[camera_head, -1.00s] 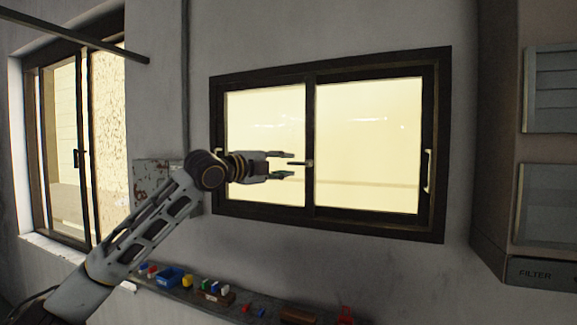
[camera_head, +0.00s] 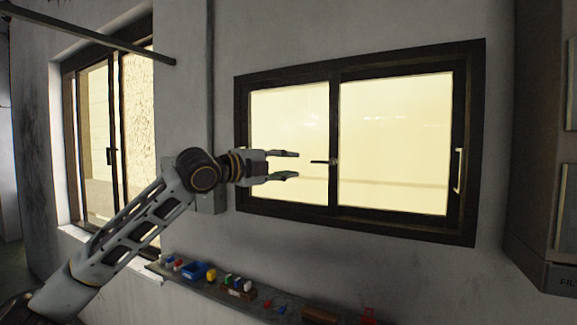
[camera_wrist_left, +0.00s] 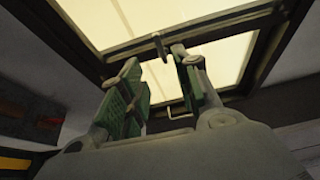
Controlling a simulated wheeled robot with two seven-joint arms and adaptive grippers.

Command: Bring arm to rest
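My left arm reaches up from the lower left in the head view. My left gripper (camera_head: 297,165) is raised in front of the left pane of a window, with its two fingers apart and nothing between them. The left wrist view also shows the left gripper (camera_wrist_left: 160,80) with its green-padded fingers spread and a gap between them. My right gripper is not in view.
The dark-framed window (camera_head: 335,130) has a handle at its right side. A narrow shelf (camera_head: 215,292) below holds a blue bin (camera_head: 194,270) and several small coloured items. A second window (camera_head: 110,150) stands at left, and a cabinet (camera_head: 545,150) at right.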

